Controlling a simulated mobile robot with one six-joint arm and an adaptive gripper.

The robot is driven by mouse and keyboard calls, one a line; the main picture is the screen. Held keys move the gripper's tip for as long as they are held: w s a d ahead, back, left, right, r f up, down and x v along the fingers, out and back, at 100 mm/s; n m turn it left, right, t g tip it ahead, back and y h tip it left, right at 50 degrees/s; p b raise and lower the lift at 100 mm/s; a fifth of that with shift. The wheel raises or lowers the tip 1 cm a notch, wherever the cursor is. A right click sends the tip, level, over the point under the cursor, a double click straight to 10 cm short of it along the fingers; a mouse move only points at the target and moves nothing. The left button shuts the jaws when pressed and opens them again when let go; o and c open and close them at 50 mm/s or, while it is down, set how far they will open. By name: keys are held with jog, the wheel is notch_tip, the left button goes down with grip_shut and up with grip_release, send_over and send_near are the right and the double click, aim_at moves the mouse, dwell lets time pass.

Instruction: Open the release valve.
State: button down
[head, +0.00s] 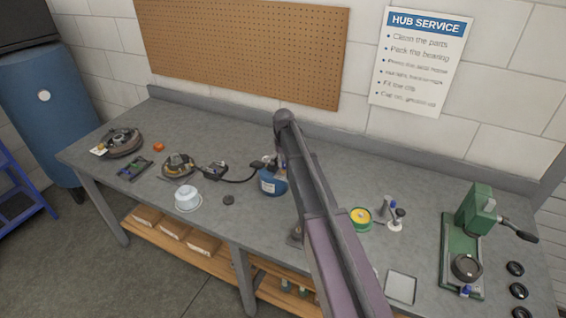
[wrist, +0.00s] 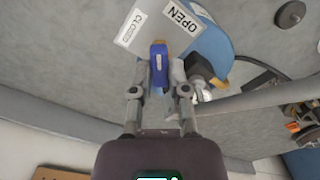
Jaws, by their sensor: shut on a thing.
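The release valve's blue handle (wrist: 159,58) stands between the two fingers of my gripper (wrist: 159,74) in the wrist view. My gripper is shut on it. Beyond it is a pale plate (wrist: 150,40) marked CLOSED at left and OPEN at right; the handle's far end lies below and between the two words. The plate is at a blue round body (wrist: 213,50). In the head view, this blue pump (head: 272,184) stands mid-bench, partly behind my arm. The handle and fingers cannot be made out there.
The grey bench (head: 300,228) holds a green press (head: 478,215) at right with black rings beside it. A yellow-green tin (head: 361,219) sits right of my arm. A white dish (head: 187,197) and a dark puck (head: 228,200) lie left of the pump. A black hose (head: 240,180) runs left from it.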

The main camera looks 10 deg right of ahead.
jog(key=m, duration=0.4)
jog(key=shift+m, duration=1.9)
jog(key=c, duration=0.6)
grip_release()
